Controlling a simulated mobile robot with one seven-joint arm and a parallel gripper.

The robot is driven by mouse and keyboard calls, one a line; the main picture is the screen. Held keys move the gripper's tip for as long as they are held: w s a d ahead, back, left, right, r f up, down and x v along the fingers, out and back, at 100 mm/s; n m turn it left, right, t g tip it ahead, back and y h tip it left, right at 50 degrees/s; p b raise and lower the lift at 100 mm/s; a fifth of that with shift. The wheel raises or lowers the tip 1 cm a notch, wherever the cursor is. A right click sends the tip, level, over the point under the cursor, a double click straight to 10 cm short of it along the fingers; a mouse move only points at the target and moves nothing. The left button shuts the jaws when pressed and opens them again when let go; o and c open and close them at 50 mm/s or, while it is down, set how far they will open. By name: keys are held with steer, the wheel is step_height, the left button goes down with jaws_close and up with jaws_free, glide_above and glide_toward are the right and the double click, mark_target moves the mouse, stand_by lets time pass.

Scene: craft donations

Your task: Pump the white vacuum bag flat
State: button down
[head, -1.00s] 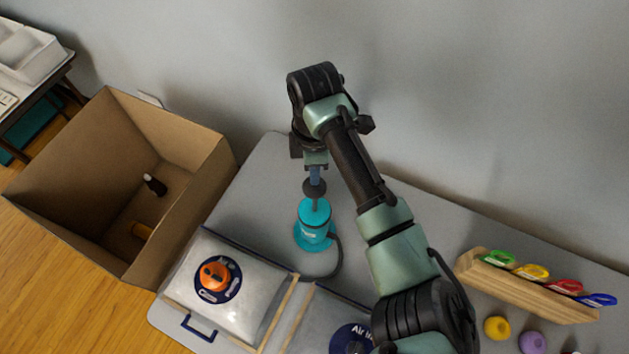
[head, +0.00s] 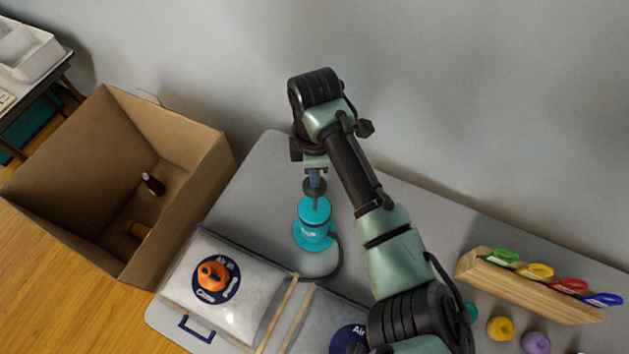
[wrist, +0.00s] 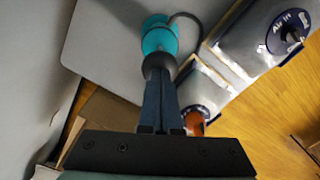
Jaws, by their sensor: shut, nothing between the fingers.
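A teal hand pump (head: 313,228) stands upright on the grey table, with a black knob handle (head: 315,188) on a short rod. My gripper (head: 316,177) is shut and empty, pointing down with its fingertips at the top of the knob. In the wrist view the fingers meet the black knob (wrist: 158,65) above the teal pump body (wrist: 160,36). A pale, puffy vacuum bag (head: 245,320) lies at the table's left front, with an orange cap on its round dark valve label. A second bag (head: 318,325) beside it is partly hidden by my arm.
A black hose (head: 335,265) runs from the pump towards the bags; its far end is unclear. An open cardboard box (head: 60,200) stands left of the table. A wooden rack (head: 525,288) with coloured-handled tools and several coloured balls are at the right.

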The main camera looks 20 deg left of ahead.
steer(key=shift+f+b, duration=2.75)
steer(key=shift+f, duration=1.75)
step_height(320, 180, up, 12)
steer(key=p, duration=1)
steer(key=shift+f, duration=0.35)
steer(key=shift+f+b, duration=3.9)
steer(key=shift+f, duration=1.8)
step_height(320, 180, up, 12)
steer(key=p, duration=1)
steer(key=shift+f+p, duration=0.2)
steer(key=shift+p, duration=0.1)
steer(key=shift+f, duration=0.1)
